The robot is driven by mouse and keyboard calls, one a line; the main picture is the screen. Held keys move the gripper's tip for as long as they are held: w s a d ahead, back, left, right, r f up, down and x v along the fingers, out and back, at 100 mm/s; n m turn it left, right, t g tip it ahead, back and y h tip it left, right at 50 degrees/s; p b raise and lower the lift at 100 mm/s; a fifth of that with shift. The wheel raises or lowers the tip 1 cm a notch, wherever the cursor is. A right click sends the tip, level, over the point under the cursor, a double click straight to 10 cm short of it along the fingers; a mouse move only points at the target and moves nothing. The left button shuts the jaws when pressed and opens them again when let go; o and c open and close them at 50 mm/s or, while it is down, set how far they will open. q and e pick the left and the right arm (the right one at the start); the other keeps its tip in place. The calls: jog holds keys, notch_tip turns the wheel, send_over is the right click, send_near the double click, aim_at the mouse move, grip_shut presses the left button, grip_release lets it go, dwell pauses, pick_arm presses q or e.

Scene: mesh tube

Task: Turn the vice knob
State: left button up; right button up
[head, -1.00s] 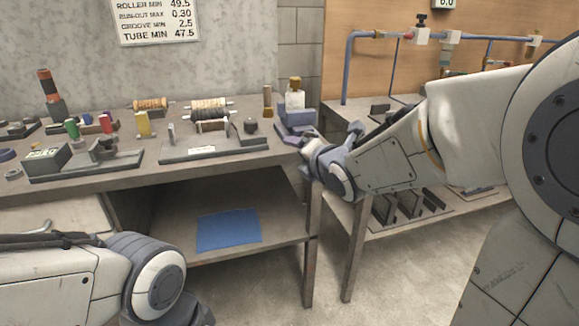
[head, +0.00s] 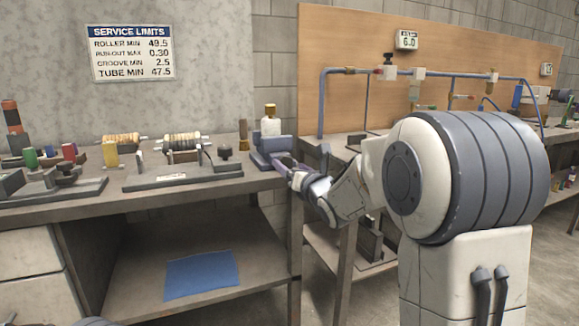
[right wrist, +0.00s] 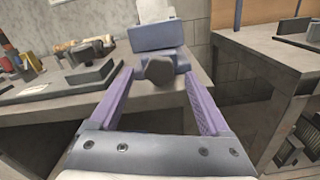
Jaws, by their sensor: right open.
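The vice (head: 272,146) is a blue-grey block at the right end of the bench. In the right wrist view the vice (right wrist: 155,36) shows its dark grey, many-sided knob (right wrist: 159,70) facing me. My right gripper (head: 284,163) is at the vice's front and hides the knob in the head view. In the right wrist view its two purple fingers (right wrist: 158,80) are open, one on each side of the knob. A gap shows between the knob and each finger. How far the knob reaches in between them is unclear. My left gripper is out of view.
A white bottle with a gold cap (head: 271,122) stands at the vice. A grey fixture (head: 182,176) is left of it on the bench (head: 150,203). A second bench with blue pipes (head: 322,105) stands to the right, across a narrow gap.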

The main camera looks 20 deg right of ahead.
aim_at(284, 162)
jog(key=shift+w+a, duration=0.1)
jog(key=shift+w, duration=1.1)
grip_shut()
jog(key=shift+m, duration=0.3)
